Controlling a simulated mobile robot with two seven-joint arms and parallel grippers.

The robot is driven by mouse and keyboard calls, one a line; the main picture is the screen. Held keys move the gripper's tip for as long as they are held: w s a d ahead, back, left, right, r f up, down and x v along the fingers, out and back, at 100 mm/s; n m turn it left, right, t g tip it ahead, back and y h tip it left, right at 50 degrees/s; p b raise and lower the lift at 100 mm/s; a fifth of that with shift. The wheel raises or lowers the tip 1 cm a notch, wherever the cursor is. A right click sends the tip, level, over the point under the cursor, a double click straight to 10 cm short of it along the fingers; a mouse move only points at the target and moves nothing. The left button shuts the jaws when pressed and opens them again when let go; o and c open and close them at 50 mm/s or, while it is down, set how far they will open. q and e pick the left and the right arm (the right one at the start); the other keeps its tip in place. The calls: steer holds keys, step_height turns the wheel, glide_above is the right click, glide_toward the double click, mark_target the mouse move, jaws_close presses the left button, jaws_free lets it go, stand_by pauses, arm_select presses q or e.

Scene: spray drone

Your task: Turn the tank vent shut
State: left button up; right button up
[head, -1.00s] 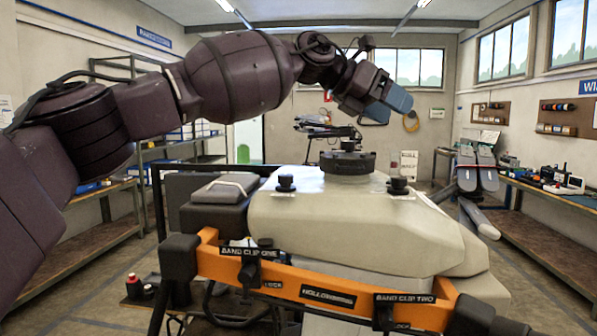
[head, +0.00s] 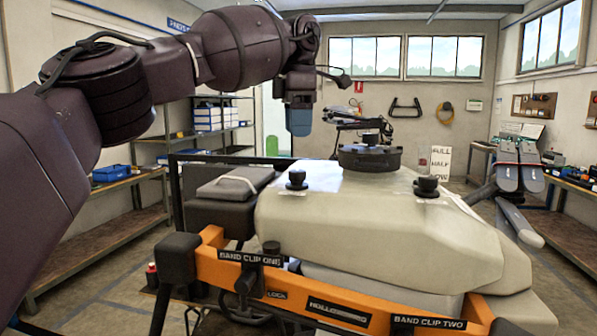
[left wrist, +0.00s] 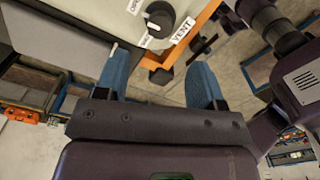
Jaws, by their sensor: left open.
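The cream tank (head: 370,235) stands in the middle of the head view. A black round knob (head: 297,180) sits on its top near the left end. In the left wrist view a black knob (left wrist: 160,14) has a white label reading VENT beside it and two smaller labels, too small to read surely. My left gripper (head: 298,132) points down above and behind the left end of the tank, clear of it. In the left wrist view its blue fingers (left wrist: 160,75) are apart with nothing between them, and the knob lies beyond them. My right gripper is not in view.
A second black knob (head: 427,186) and a wide black cap (head: 370,157) stand on the tank. An orange bar (head: 280,285) with band clip labels runs along its near side. A dark box (head: 228,187) sits left of the tank. Grey folded parts (head: 520,180) stand at right.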

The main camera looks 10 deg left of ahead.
mark_target(298, 171)
arm_select(q)
step_height(298, 171, down, 9)
steer(key=shift+f, duration=0.1)
stand_by(0.3)
steer(key=shift+c, duration=0.2)
steer(key=c, duration=0.9)
